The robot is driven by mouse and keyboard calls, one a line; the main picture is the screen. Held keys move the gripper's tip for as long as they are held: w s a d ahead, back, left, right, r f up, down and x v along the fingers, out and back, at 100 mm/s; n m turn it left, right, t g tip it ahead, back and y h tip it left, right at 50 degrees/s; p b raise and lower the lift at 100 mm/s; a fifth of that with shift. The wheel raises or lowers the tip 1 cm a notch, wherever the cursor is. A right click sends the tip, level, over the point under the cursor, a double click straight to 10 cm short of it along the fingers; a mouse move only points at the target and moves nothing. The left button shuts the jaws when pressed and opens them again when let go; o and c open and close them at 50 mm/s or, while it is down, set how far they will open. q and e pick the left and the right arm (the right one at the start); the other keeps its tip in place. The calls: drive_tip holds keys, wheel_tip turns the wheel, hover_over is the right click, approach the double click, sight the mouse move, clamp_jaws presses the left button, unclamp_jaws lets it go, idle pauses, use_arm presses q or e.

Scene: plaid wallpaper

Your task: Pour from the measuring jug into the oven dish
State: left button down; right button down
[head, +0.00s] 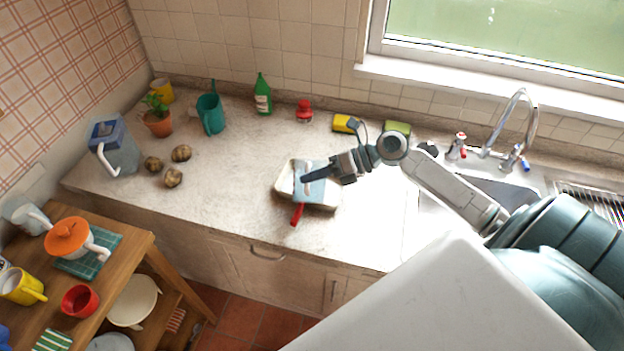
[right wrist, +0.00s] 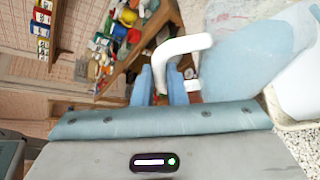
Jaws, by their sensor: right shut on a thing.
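The oven dish (head: 326,206) is a shallow white dish on the counter, in the middle of the head view. A red handle (head: 297,214) shows at its near side. My right gripper (head: 312,178) is over the dish, shut on the measuring jug (head: 318,192). The jug is pale blue with a white handle; its body (right wrist: 245,50) fills the upper right of the right wrist view. The fingers (right wrist: 162,85) are at the handle (right wrist: 185,46). The jug looks tilted above the dish, partly hidden by my gripper. No stream can be made out. My left gripper is out of view.
A blue container (head: 116,150), several brown lumps (head: 173,177), a potted plant (head: 158,122) and a teal watering can (head: 209,115) stand on the left. A green bottle (head: 263,97) is at the back, the sink (head: 478,188) at the right. The counter left of the dish is clear.

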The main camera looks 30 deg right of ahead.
drive_tip(key=shift+s+a+r, duration=0.1)
drive_tip(key=shift+r, duration=0.05)
idle(0.5)
idle(0.5)
drive_tip(key=shift+w, duration=0.2)
drive_tip(key=shift+d+r+m, duration=0.15)
drive_tip(key=shift+d+m, duration=0.05)
drive_tip(key=shift+m, duration=0.1)
idle(0.5)
drive_tip(key=shift+w+d+g+y, duration=0.25)
drive_tip(key=shift+d+g+y, duration=0.05)
idle(1.4)
drive_tip(key=shift+a, duration=0.15)
